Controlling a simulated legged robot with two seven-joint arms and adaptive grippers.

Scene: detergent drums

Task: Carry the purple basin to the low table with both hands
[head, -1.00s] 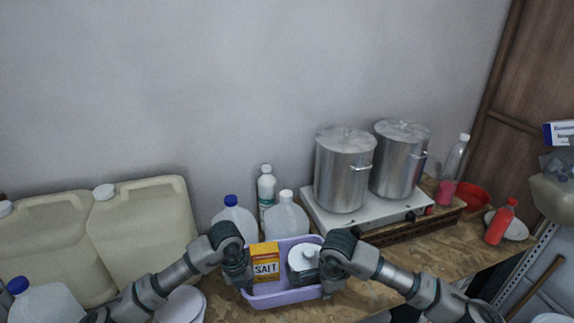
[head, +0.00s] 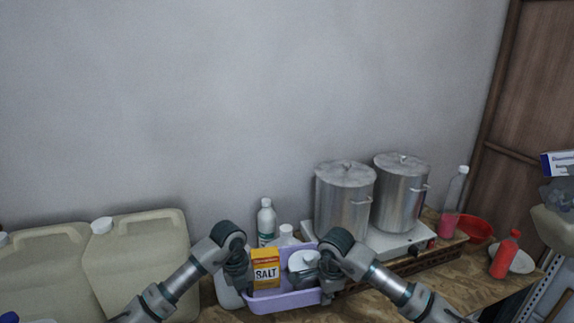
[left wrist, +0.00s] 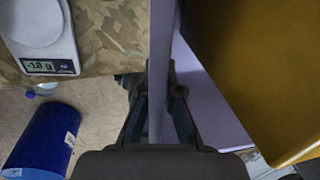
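The purple basin (head: 284,301) is between my two hands in the head view, and it looks raised off the worktop. It holds a yellow salt box (head: 266,270) and a white lidded container (head: 303,264). My left gripper (head: 241,286) is at its left wall. In the left wrist view, the fingers (left wrist: 159,105) straddle the purple wall (left wrist: 160,60) and close on it, with the yellow salt box (left wrist: 255,70) beside them. My right gripper (head: 326,290) is at the right wall and appears shut on it; its fingertips are partly hidden. I cannot pick out a low table.
Two steel pots (head: 345,200) stand on a white stove behind the basin. A white bottle (head: 266,220) stands behind it. Large beige jugs (head: 140,255) crowd the left. A red bottle (head: 505,255) is at the right. A scale (left wrist: 42,35) and a blue cylinder (left wrist: 42,142) show in the wrist view.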

